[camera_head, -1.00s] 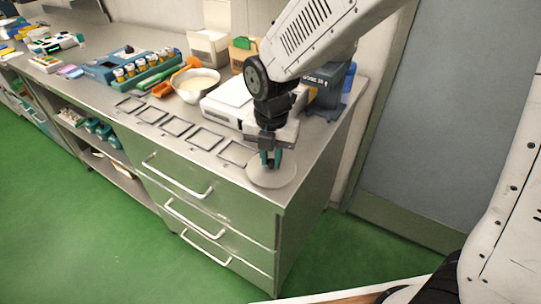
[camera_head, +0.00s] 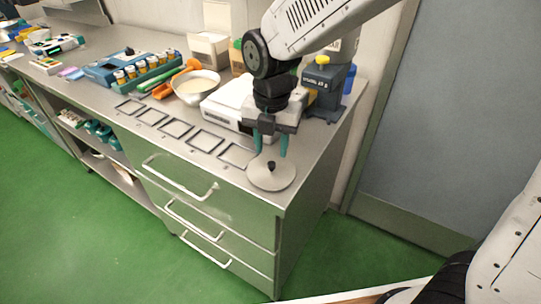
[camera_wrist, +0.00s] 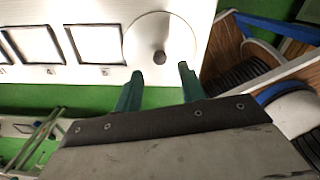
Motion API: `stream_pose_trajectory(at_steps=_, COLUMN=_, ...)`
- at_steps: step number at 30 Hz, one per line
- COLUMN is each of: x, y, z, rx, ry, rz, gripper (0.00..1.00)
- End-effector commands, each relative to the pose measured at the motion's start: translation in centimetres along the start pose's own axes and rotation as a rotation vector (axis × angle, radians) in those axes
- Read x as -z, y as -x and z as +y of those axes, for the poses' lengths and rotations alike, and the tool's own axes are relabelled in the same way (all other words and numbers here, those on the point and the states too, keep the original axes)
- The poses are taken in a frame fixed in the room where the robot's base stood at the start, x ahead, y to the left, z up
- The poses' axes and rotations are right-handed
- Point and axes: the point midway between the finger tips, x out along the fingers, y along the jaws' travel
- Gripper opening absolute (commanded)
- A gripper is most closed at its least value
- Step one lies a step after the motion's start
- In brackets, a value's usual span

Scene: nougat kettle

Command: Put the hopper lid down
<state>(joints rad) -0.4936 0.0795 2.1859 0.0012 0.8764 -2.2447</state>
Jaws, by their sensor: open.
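The hopper lid (camera_head: 272,179) is a flat grey disc with a dark knob at its centre. It lies flat on the steel counter (camera_head: 232,178) near the front right corner. In the wrist view the lid (camera_wrist: 176,36) lies beyond the fingertips, with its knob showing dark. My gripper (camera_head: 270,147) is above the lid, with its two teal fingers apart and nothing between them. In the wrist view my gripper (camera_wrist: 160,72) is also open and empty, and its fingers are clear of the knob.
Several dark square frames (camera_head: 177,128) lie in a row left of the lid. A white boxy device (camera_head: 228,99) and a bowl of pale contents (camera_head: 197,88) stand behind. A dark blue machine with a yellow top (camera_head: 322,88) stands at the back right. The counter's edge is close to the lid.

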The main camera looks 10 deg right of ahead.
Motion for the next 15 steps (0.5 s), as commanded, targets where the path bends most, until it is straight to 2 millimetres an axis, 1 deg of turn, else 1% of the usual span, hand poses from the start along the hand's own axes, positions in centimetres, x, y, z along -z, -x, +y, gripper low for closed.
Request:
stream_pose_trajectory(at_steps=1, x=-0.1, y=1.3, z=0.1, rx=-0.004, ry=0.000, rz=-0.003, gripper=0.40)
stream_pose_trajectory(at_steps=6, x=0.0, y=4.8, z=0.1, rx=-0.003, ry=0.000, rz=-0.002, gripper=0.40)
stream_pose_trajectory(at_steps=10, x=0.0, y=6.5, z=0.1, rx=-0.002, ry=0.000, rz=-0.002, gripper=0.40)
stream_pose_trajectory(at_steps=15, x=0.0, y=7.5, z=0.0, rx=0.000, ry=0.000, rz=0.000, gripper=0.40)
